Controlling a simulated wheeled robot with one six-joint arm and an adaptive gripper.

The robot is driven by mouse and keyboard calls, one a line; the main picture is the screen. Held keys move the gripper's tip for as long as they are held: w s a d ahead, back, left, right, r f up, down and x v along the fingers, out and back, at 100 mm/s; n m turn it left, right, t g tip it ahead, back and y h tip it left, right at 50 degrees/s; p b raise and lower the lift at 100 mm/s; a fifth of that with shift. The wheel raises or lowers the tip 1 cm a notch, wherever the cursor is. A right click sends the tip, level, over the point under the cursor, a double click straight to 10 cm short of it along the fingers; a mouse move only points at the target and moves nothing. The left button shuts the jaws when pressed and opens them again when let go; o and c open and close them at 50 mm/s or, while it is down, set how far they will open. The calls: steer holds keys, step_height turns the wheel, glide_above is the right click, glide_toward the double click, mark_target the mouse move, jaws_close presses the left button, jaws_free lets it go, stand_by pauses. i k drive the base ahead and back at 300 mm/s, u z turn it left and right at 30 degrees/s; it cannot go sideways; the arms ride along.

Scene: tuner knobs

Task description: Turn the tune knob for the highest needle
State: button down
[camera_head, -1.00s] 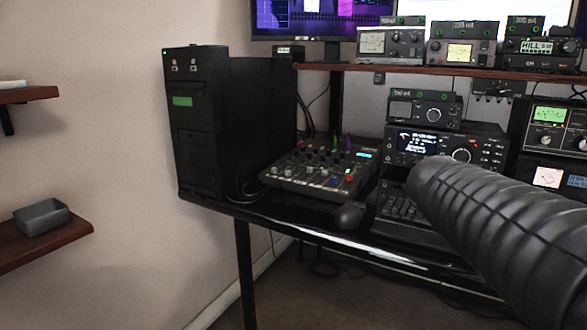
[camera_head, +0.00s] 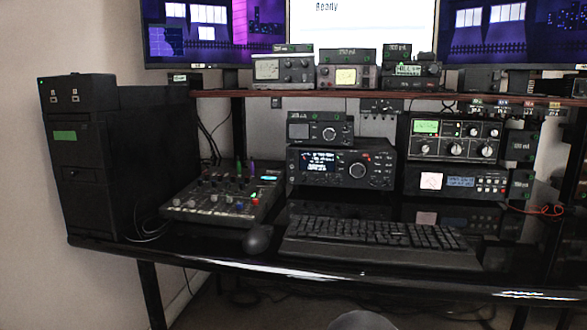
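A tuner-like box (camera_head: 455,138) stands on the right of the desk, with a lit green meter (camera_head: 425,127) and a row of knobs (camera_head: 455,149) along its lower front. The labels and the needle are too small to read, so I cannot tell which knob is the tune knob. Below it is a unit with a pale pinkish meter (camera_head: 431,181). Left of these, a radio (camera_head: 340,168) has a large round knob (camera_head: 357,170), and a smaller box (camera_head: 320,131) with one knob sits on top. My gripper is not in view.
A keyboard (camera_head: 375,235) and mouse (camera_head: 257,240) lie before the radio. A mixer (camera_head: 225,195) and black computer tower (camera_head: 95,155) stand left. Small meter boxes (camera_head: 283,68) line the shelf (camera_head: 300,93) under the monitors. A grey rounded shape shows at the bottom edge.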

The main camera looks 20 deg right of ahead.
mark_target(454, 148)
steer(key=z, duration=1.45)
